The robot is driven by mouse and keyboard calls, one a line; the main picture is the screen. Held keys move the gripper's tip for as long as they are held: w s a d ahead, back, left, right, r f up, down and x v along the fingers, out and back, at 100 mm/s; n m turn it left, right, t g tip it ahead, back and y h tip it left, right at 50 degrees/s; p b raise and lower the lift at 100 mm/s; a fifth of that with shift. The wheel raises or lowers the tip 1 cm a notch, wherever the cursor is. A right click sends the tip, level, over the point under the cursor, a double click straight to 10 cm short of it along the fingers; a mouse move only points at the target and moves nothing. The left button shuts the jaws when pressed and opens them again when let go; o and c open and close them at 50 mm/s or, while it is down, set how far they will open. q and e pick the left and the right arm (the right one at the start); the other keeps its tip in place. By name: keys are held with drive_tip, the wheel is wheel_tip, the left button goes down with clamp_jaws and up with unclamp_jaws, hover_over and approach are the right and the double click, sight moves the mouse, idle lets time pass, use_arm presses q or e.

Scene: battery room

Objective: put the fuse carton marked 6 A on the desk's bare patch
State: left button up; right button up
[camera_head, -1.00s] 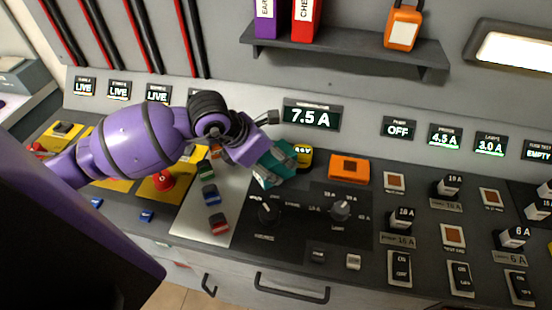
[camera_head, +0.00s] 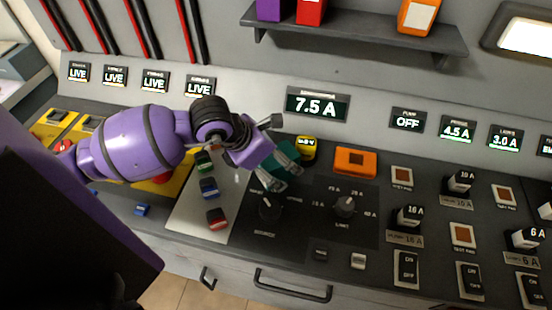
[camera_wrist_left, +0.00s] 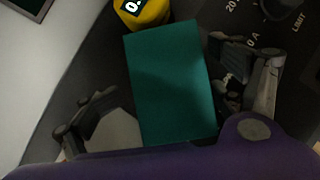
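A teal box (camera_head: 285,160), probably the fuse carton, is at my left gripper (camera_head: 278,184) on the dark desk; no 6 A mark shows on it. In the left wrist view the teal box (camera_wrist_left: 170,85) lies between the two spread fingers, with a gap on each side. The gripper is open around it. I cannot tell which area is the bare patch; dark desk surface shows around the box. My right gripper is not in view.
A yellow round item (camera_head: 307,149) stands just behind the box, and an orange device (camera_head: 355,162) is to its right. A pale plate (camera_head: 185,226) with small coloured blocks lies left. Knobs (camera_head: 345,207) are in front; a block marked 6 A (camera_head: 528,238) is far right.

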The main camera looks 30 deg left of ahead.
use_arm(q)
drive_tip(key=shift+r, duration=0.2)
drive_tip(key=p+v, duration=0.1)
drive_tip(key=v, duration=1)
drive_tip(key=shift+s+r, duration=0.15)
drive_tip(key=shift+r, duration=0.2)
